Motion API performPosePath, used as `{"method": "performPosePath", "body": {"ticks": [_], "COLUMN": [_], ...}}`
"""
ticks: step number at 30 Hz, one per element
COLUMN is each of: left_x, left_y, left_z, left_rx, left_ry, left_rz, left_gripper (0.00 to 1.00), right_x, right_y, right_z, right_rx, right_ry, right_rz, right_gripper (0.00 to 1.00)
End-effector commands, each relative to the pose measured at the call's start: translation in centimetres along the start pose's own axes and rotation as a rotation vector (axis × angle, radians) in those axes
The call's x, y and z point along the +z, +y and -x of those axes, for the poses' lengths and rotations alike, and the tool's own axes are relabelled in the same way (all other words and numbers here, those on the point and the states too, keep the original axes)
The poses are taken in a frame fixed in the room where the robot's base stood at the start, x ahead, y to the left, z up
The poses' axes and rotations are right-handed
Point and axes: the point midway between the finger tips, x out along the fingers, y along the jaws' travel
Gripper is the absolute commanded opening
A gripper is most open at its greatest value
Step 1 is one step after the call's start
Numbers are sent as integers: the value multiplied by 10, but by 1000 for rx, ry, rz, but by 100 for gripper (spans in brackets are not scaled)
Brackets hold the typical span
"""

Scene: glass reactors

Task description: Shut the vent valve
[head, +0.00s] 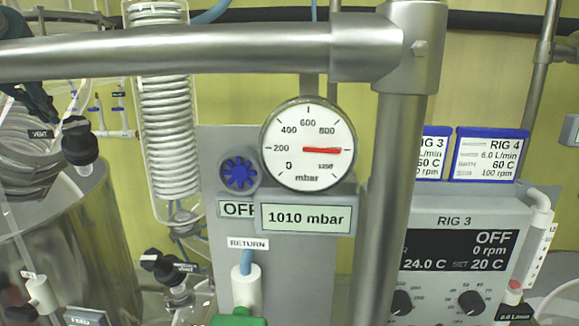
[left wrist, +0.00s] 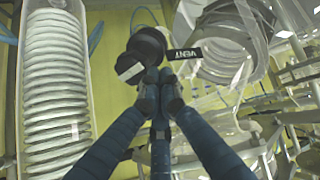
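The vent valve's black knob (head: 78,148) stands above the steel vessel at the left of the head view, with a black VENT tag (head: 41,134) to its left. In the left wrist view the black knob (left wrist: 147,46) with a white end face is just past my fingertips, its VENT tag (left wrist: 184,54) beside it. My left gripper (head: 50,113) comes in from the upper left of the head view. In the left wrist view its blue fingers (left wrist: 160,84) run together at dark tips, with nothing seen between them. Whether the tips touch the knob is unclear. My right gripper is not in view.
A glass coil condenser (head: 167,110) stands right of the valve. A steel frame post (head: 400,170) and a horizontal bar (head: 180,52) cross in front. A round gauge (head: 308,146), a blue knob (head: 239,173) and the RIG 3 controller (head: 455,222) are further right.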

Motion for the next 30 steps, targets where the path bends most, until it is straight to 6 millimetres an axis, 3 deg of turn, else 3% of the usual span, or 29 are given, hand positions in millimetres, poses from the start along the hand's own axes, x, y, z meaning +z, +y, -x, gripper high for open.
{"method": "performPosePath", "body": {"ticks": [12, 25, 30], "left_x": [-1, -1, -13], "left_y": [12, 13, 12], "left_z": [47, 53, 65], "left_rx": [1, 5, 78], "left_ry": [3, 5, 58], "left_rz": [0, 4, 47], "left_gripper": [0, 0, 0], "right_x": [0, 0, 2], "right_y": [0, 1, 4], "right_z": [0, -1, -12], "right_rx": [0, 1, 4], "right_ry": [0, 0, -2], "right_rz": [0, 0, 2], "right_gripper": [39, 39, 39]}}
